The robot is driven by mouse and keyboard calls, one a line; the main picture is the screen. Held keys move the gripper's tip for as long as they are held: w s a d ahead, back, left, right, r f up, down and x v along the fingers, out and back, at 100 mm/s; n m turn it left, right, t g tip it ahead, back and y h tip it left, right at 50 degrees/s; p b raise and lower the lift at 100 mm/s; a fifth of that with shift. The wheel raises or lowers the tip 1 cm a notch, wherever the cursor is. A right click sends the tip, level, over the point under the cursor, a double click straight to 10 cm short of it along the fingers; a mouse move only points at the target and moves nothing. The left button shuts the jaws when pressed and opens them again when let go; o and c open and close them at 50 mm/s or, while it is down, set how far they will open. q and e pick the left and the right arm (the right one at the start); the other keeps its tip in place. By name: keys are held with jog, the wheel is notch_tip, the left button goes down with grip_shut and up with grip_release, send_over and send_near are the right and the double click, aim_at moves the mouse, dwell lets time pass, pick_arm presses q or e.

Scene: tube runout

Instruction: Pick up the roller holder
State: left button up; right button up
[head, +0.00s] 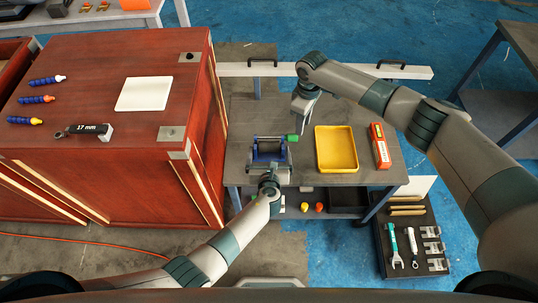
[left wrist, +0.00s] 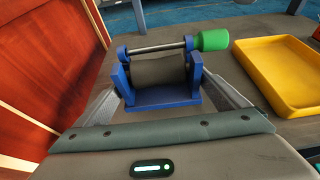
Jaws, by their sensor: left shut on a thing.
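The roller holder (head: 268,147) is a blue frame with a dark roller, a metal rod and a green knob at its right end. It is at the left part of the small grey table. In the left wrist view the roller holder (left wrist: 163,97) sits upright between the fingers of my left gripper (left wrist: 168,85). My left gripper (head: 270,167) is shut on the blue frame from the near side. I cannot tell whether the holder touches the table. My right gripper (head: 303,108) hangs over the table's back part, apart from the holder; its fingers are too small to read.
A yellow tray (head: 336,168) and a red box (head: 379,147) are right of the holder. The red wooden cabinet (head: 120,185) rises close on the left. A tool board (head: 402,218) with wrenches lies front right. The back of the table is mostly clear.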

pick_arm(q)
jog(key=s, duration=1.8)
jog(key=shift+r, duration=0.35)
jog(key=shift+w, duration=0.15)
jog(key=w, duration=0.6)
jog(key=w+r, duration=0.1)
jog(key=w, duration=1.1)
jog(key=shift+r, duration=0.2)
jog(key=shift+f, duration=0.1)
jog(key=shift+f, duration=2.1)
jog(key=shift+s+f, duration=0.1)
jog(key=shift+f, duration=0.1)
